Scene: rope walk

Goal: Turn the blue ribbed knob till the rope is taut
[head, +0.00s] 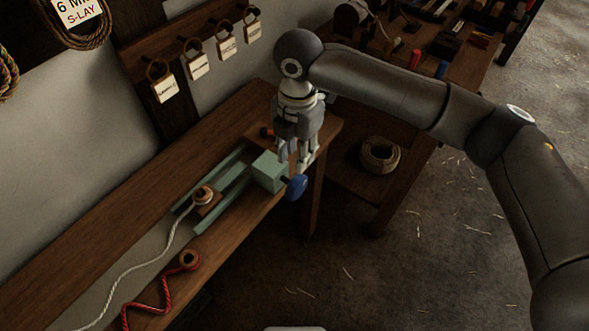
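The blue knob (297,187) sits at the right end of a pale green block (269,172) on the wooden bench. The block joins green rails (222,193) with a small wooden slider between them. A white rope (140,263) runs from a round fitting (203,195) on the slider to the lower left and lies in loose curves. My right gripper (295,168) points down just above and behind the knob, by the block's right end. Its fingers look apart, with nothing seen between them; I cannot tell whether they touch the knob. My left gripper is not in view.
Labelled tags (198,65) hang on the wall. A second table (460,62) holds tools, with a rope coil (380,155) on its lower shelf. The floor at right is open.

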